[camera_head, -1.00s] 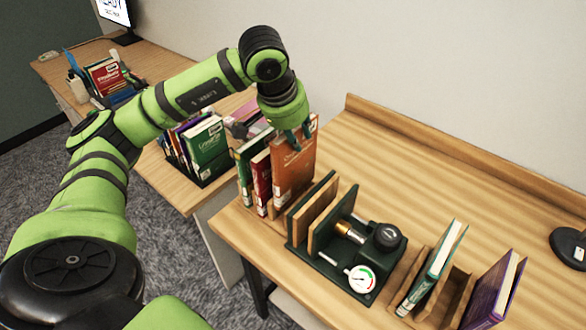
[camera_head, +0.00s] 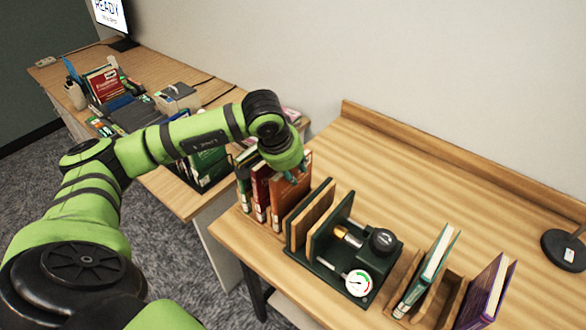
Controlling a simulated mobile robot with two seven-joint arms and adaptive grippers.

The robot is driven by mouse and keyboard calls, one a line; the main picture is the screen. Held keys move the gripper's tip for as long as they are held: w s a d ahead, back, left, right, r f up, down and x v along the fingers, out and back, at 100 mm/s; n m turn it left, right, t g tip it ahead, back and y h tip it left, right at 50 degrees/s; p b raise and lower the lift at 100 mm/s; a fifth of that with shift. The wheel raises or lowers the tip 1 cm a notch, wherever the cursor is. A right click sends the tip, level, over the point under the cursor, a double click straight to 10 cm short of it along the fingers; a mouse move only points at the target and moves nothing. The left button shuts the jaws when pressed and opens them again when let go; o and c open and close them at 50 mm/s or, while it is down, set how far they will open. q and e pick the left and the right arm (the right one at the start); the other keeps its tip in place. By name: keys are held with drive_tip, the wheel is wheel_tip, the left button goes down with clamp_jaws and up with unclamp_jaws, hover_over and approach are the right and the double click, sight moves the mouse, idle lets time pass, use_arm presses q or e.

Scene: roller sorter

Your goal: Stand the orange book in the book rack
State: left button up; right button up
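The orange book (camera_head: 288,197) stands upright at the right end of a row, beside a dark red book (camera_head: 261,192) and a green book (camera_head: 243,190). My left gripper (camera_head: 297,170) is above it, its fingers closed around its upper edge. Any rack under this row is hidden, so I cannot tell whether the orange book's bottom rests on something. A wooden rack (camera_head: 450,300) at the lower right holds a teal book (camera_head: 428,270) leaning in it. My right gripper is not in view.
Right of the orange book stands a dark green fixture with wooden boards (camera_head: 312,215) and a gauge (camera_head: 359,283). A purple book (camera_head: 488,290) stands at the right. A lamp base (camera_head: 565,250) is at the far right. The back of the desk (camera_head: 430,190) is clear.

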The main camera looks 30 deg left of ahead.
use_arm(q)
drive_tip(key=shift+o, duration=1.2)
drive_tip(key=shift+r, duration=0.35)
drive_tip(key=b+v, duration=0.2)
drive_tip(key=v, duration=0.9)
drive_tip(key=shift+s+r, duration=0.15)
drive_tip(key=shift+r, duration=0.15)
